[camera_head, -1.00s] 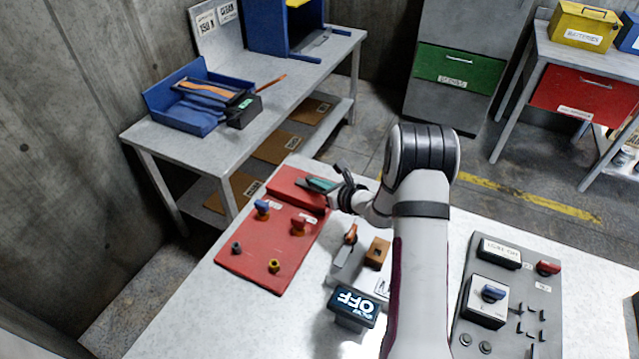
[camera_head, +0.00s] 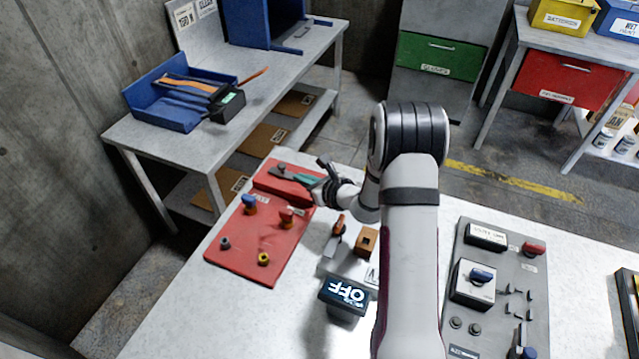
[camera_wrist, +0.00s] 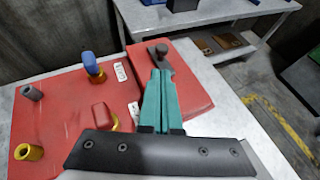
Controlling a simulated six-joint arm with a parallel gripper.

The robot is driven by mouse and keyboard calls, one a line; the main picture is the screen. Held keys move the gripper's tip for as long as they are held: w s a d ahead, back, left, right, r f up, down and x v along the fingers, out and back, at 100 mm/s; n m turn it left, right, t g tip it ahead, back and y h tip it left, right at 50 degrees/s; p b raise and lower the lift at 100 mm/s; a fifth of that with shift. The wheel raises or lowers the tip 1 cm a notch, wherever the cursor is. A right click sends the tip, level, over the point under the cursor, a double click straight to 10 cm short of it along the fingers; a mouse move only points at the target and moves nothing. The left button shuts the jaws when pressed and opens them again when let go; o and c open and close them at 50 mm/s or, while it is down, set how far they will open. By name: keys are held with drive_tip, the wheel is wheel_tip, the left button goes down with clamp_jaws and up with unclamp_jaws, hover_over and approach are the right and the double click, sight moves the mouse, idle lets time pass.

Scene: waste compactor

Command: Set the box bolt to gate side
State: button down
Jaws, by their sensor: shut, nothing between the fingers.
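A raised red box (camera_head: 284,186) sits at the far end of the red panel (camera_head: 245,262); it also shows in the wrist view (camera_wrist: 190,92). A dark grey piece with a rounded knob (camera_wrist: 160,52), which looks like the bolt, is over the box top. My gripper (camera_head: 294,177) is above the box. In the wrist view its teal fingers (camera_wrist: 158,76) are together and empty, with their tips right at the grey piece. I cannot tell whether they touch it. The fingers hide part of the box top, and no gate-side marking is readable.
Blue (camera_head: 249,203) and red (camera_head: 286,216) knobs stand on the panel, near a yellow socket (camera_head: 263,259). An orange-handled lever (camera_head: 339,230), a brown block (camera_head: 366,242) and an OFF display (camera_head: 344,297) are beside it. A grey control panel (camera_head: 465,240) is at right.

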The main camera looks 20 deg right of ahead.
drive_tip(key=v, duration=0.8)
drive_tip(key=shift+s, duration=0.1)
drive_tip(key=s+a+r+n+g+y, duration=0.3)
drive_tip(key=s+a+r+n, duration=0.2)
drive_tip(key=a+n, duration=0.3)
drive_tip(key=s+a+r+n+g+y, duration=0.3)
drive_tip(key=s+a+r+n, duration=0.25)
drive_tip(key=a, duration=0.45)
drive_tip(key=s+a+n+g+h, duration=0.3)
drive_tip(key=s+n+g, duration=0.45)
drive_tip(key=s, duration=0.65)
drive_tip(key=s+d+n+t+h, duration=0.1)
drive_tip(key=s+d+n+h, duration=0.4)
drive_tip(key=s+d, duration=0.2)
drive_tip(key=shift+s+f+n, duration=0.25)
drive_tip(key=shift+f+n, duration=0.05)
drive_tip(key=shift+n, duration=0.1)
